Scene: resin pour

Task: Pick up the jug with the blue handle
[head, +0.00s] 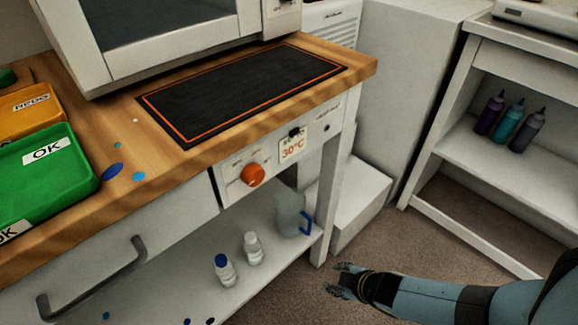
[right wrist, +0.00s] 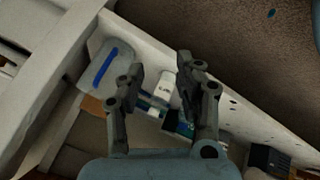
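The jug (head: 288,212) is translucent grey with a blue handle on its right side. It stands upright on the low shelf under the bench, near the shelf's right end. My right gripper (head: 341,280) is in front of the shelf, to the right of and lower than the jug in the head view, apart from it. In the right wrist view the jug (right wrist: 116,62) with its blue handle lies left of my open fingers (right wrist: 159,68), and nothing is held between them. My left gripper is not in view.
Two small white bottles (head: 253,249) (head: 226,270), one blue-capped, stand left of the jug on the shelf (head: 258,297). The bench leg (head: 328,195) rises close to the jug's right. A white step-like block (head: 358,205) stands behind the leg. Bare carpet lies in front.

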